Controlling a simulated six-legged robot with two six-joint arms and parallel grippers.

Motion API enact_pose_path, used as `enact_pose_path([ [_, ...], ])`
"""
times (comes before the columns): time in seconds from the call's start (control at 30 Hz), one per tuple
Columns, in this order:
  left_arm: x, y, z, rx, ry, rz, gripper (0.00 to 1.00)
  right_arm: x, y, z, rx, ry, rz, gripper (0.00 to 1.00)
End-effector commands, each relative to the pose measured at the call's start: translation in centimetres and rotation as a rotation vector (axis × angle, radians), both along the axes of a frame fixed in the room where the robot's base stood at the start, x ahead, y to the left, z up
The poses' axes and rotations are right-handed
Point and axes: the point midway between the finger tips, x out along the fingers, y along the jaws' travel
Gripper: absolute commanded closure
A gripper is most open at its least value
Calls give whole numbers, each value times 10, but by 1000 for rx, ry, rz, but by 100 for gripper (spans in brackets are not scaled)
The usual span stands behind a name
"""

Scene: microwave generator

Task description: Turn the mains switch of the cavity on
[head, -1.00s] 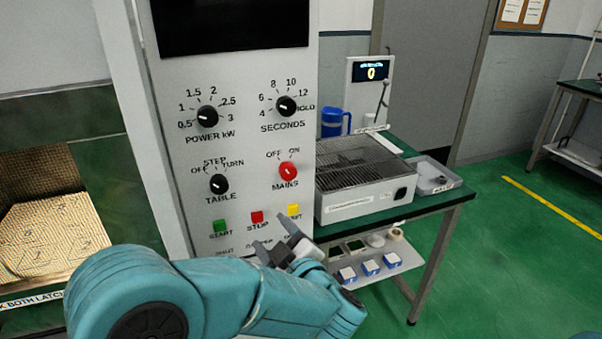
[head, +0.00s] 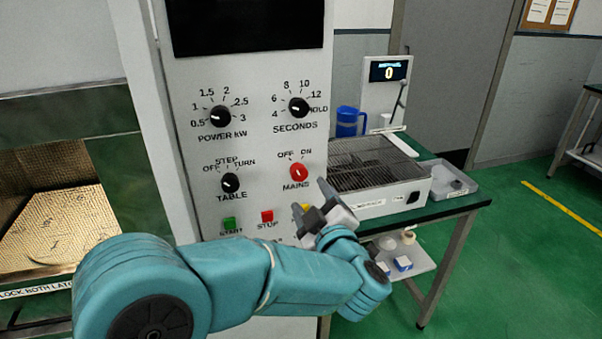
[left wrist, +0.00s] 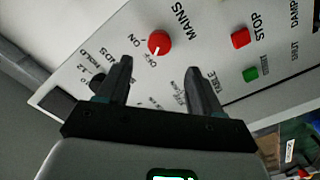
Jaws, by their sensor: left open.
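The red mains switch (head: 298,172) is a round knob on the grey control panel (head: 265,150), with OFF and ON printed above it. Its white pointer mark leans up and left in the head view, toward OFF. The red knob also shows in the left wrist view (left wrist: 159,43), beyond and between the fingers. My left gripper (head: 316,203) is open and empty, just below and right of the knob, apart from it. Its two fingers show in the left wrist view (left wrist: 158,82). My right gripper is not seen.
The power knob (head: 220,117), seconds knob (head: 299,107) and table knob (head: 230,183) surround the switch. Green start (head: 229,223) and red stop (head: 267,216) buttons lie below. The cavity (head: 50,230) stands left. A bench with a grill-topped box (head: 385,198) stands right.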

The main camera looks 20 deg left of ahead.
Motion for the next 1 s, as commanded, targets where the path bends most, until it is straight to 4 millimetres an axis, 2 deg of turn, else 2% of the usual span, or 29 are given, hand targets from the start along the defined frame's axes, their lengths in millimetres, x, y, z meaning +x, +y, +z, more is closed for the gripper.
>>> enact_pose_path([
  [0.2,43,28,1,1,2,4,34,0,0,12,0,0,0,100],
  [0.4,67,43,1,1,1,1,34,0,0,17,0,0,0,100],
  [0.8,74,48,0,1,1,0,34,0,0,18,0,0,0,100],
  [0.97,74,48,0,1,1,0,87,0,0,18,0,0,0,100],
  [1.0,74,47,0,1,1,0,91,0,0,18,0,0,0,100],
])
